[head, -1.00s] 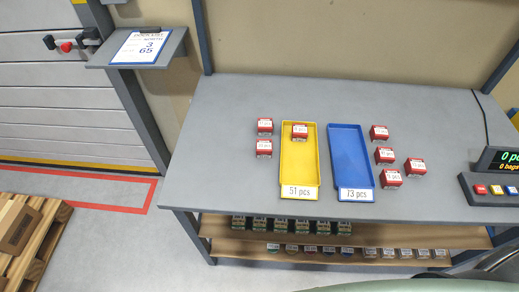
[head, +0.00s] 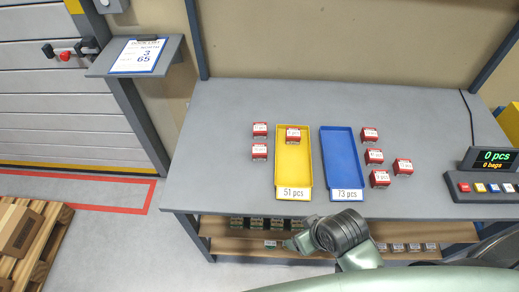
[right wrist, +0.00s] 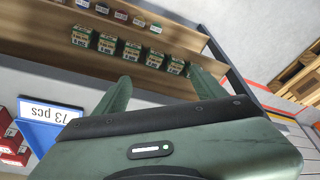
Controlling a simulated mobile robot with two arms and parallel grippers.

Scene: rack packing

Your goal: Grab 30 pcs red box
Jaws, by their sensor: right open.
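Small red boxes with white labels stand on the grey table (head: 225,115). Two, a red box (head: 260,129) and another (head: 259,151), are left of the yellow tray (head: 293,175). One red box (head: 293,135) sits inside that tray, labelled 51 pcs. Several, including a red box (head: 370,134), stand right of the blue tray (head: 340,155), which is empty and labelled 73 pcs. The box labels are too small to read. My right gripper (right wrist: 165,80) is open and empty, low at the table's front by the shelf. My left gripper is out of view.
Below the table, a shelf (right wrist: 75,65) holds green boxes (right wrist: 130,50) and several small items. A counter display (head: 490,158) reading 0 pcs stands at the right. A pick list board (head: 137,56) is at the left, with a pallet (head: 40,240) on the floor. The table's left part is clear.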

